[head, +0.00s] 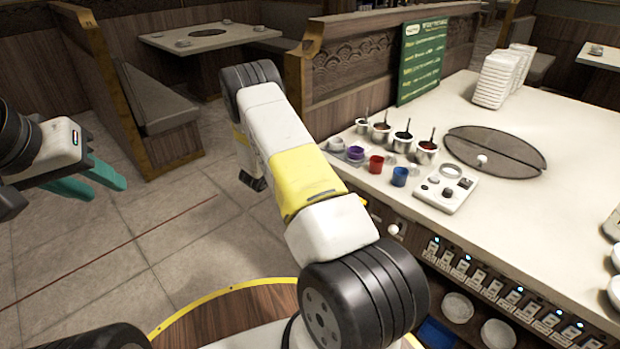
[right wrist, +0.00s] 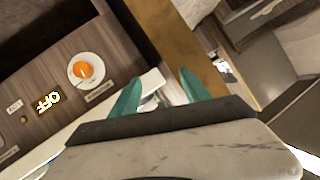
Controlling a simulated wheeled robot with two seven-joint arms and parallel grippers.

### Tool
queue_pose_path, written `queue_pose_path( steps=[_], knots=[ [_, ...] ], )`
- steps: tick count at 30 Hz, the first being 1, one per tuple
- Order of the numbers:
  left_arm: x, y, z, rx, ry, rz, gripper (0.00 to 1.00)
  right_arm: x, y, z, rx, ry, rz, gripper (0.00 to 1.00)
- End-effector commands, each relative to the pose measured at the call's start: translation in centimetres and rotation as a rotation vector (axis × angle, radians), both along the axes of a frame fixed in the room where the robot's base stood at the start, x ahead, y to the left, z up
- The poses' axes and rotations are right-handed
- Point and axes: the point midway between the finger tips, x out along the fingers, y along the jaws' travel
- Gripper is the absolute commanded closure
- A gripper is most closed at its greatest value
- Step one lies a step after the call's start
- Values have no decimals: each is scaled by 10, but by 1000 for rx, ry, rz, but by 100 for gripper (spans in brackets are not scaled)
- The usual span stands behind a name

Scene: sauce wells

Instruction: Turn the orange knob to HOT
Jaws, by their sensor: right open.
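The orange knob (right wrist: 84,70) sits on a round white dial plate on a dark wood panel, at the upper left of the right wrist view. A lit "OFF" sign (right wrist: 47,102) and a small pale label (right wrist: 15,105), perhaps "HOT", are on the same panel. I cannot tell which way the knob points. My right gripper (right wrist: 158,88) is open and empty, its teal fingers to the right of the knob and apart from it. In the head view my right arm hides that gripper, and the orange knob cannot be made out. My left gripper (head: 110,190) is open and empty at far left.
The white counter (head: 510,205) carries sauce pots (head: 427,150), a red cup (head: 376,164), a blue cup (head: 400,176) and stacked white dishes (head: 500,78). A row of switches (head: 480,280) lines its front. A wooden booth partition (head: 350,62) stands behind. The floor at left is clear.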

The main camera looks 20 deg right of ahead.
Motion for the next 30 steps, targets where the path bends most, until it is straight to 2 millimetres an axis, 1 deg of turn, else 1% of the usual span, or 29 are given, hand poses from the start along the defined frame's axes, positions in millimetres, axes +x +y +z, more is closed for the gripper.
queue_pose_path(
  steps=[1, 3, 6, 9, 12, 16, 20, 27, 30],
  knots=[
    [0, 0, 0, 0, 0, 0, 64, -14, -8, -31, -62, 6, -43, 46],
    [0, 0, 0, 0, 0, 0, 64, -34, -19, -59, -145, -4, -101, 46],
    [0, 0, 0, 0, 0, 0, 64, -63, -30, -89, -255, -15, -163, 46],
    [0, 0, 0, 0, 0, 0, 64, -88, -36, -109, -341, -24, -205, 46],
    [0, 0, 0, 0, 0, 0, 64, -104, -39, -119, -398, -31, -228, 46],
    [0, 0, 0, 0, 0, 0, 64, -111, -45, -124, -428, -37, -242, 46],
    [0, 0, 0, 0, 0, 0, 64, -106, -59, -124, -431, -38, -244, 46],
    [0, 0, 0, 0, 0, 0, 64, -88, -94, -124, -430, -36, -242, 46],
    [0, 0, 0, 0, 0, 0, 64, -83, -104, -124, -428, -37, -242, 46]
  ],
)
